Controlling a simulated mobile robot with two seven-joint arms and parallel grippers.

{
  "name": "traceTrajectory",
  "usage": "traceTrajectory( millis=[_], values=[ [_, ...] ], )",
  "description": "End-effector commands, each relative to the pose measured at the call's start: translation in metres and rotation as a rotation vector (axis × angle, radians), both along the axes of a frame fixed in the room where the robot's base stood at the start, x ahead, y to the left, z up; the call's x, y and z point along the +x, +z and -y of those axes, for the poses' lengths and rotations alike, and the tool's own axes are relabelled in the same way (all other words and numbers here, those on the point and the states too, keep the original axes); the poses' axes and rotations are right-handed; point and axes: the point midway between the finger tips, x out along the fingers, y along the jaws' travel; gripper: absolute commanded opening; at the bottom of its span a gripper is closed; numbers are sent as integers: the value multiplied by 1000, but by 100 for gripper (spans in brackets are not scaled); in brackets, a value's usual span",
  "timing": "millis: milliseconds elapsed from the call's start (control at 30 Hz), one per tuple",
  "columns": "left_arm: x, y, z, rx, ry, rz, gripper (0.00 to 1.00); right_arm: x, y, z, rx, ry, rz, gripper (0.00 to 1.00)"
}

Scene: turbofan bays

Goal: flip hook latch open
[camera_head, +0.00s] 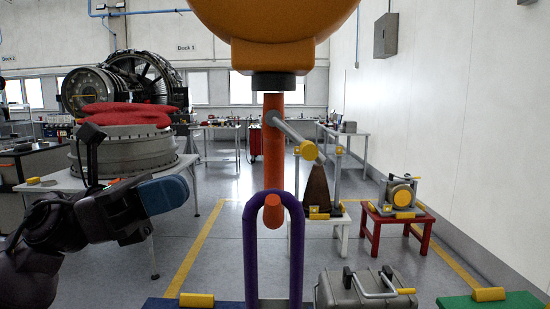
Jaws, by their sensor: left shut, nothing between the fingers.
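An orange-red hook-like rod (273,150) hangs down from a dark collar under a big orange body (272,52) at top centre. Its lower end turns toward me and sits within the outline of an upright purple loop (249,240). I cannot tell whether they touch. A grey lever (292,135) with a yellow tip (308,150) appears to slant down to the right from the rod. My left gripper (172,193), black with blue fingers, is shut and empty, left of the loop and apart from it. My right gripper is not in view.
A grey case (350,293) with a handle stands at the lower right of the loop. A red stand (398,222) holds a device. A table at left carries a grey ring (125,150) with red cloth.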

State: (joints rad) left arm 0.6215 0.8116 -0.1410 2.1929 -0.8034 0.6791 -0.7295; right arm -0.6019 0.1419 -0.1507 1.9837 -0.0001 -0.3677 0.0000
Motion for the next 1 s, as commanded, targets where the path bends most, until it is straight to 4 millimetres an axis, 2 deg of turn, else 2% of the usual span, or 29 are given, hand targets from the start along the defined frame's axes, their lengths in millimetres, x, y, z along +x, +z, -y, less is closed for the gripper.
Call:
traceTrajectory(
  millis=[133, 267, 700, 1000],
  values=[
    [0, 4, 6, -2, 3, 18, 0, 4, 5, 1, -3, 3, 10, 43],
    [-1, 10, 21, -3, 1, 17, 0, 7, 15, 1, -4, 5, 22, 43],
    [-1, 33, 95, -4, 2, 14, 0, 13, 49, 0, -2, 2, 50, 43],
    [0, 41, 128, -4, 3, 11, 0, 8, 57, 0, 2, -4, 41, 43]
  ],
)
